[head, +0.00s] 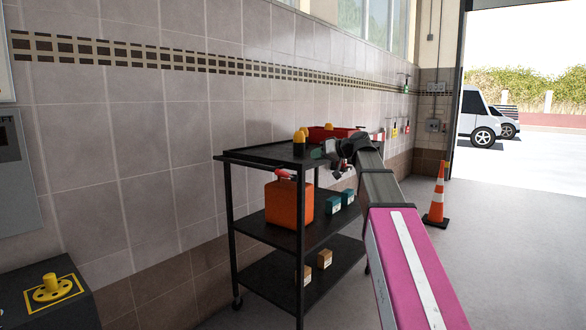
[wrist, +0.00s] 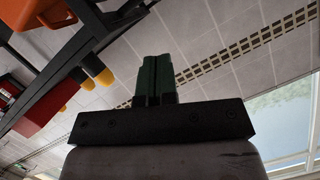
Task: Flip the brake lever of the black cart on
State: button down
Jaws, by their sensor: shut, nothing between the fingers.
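The black cart (head: 262,154) stands against the tiled wall in the head view, with three shelves and small wheels. In the wrist view part of its dark frame (wrist: 75,62) crosses the upper left. I cannot make out the brake lever in either view. My gripper (head: 322,152) is at the height of the cart's top shelf, in front of its right part in the picture. In the wrist view the green fingers of my gripper (wrist: 157,60) are together and empty. My arm hides part of the cart's right side.
An orange canister (head: 288,203) and teal boxes (head: 341,200) sit on the middle shelf. Yellow-topped items (head: 300,138) and a red bin (head: 327,133) are on top. A traffic cone (head: 436,203) stands right; a yellow-marked black box (head: 54,289) is lower left.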

send_over(287, 175)
jog(key=s+d, duration=0.1)
jog(key=d, duration=0.2)
notch_tip(287, 175, down, 3)
jog(key=shift+s+a+f, duration=0.1)
jog(key=shift+a+f, duration=0.45)
jog(key=shift+f, duration=0.3)
jog(key=shift+s+a+f, duration=0.1)
jog(key=shift+a+f, duration=0.4)
jog(key=shift+f, duration=0.35)
jog(key=shift+s+f, duration=0.1)
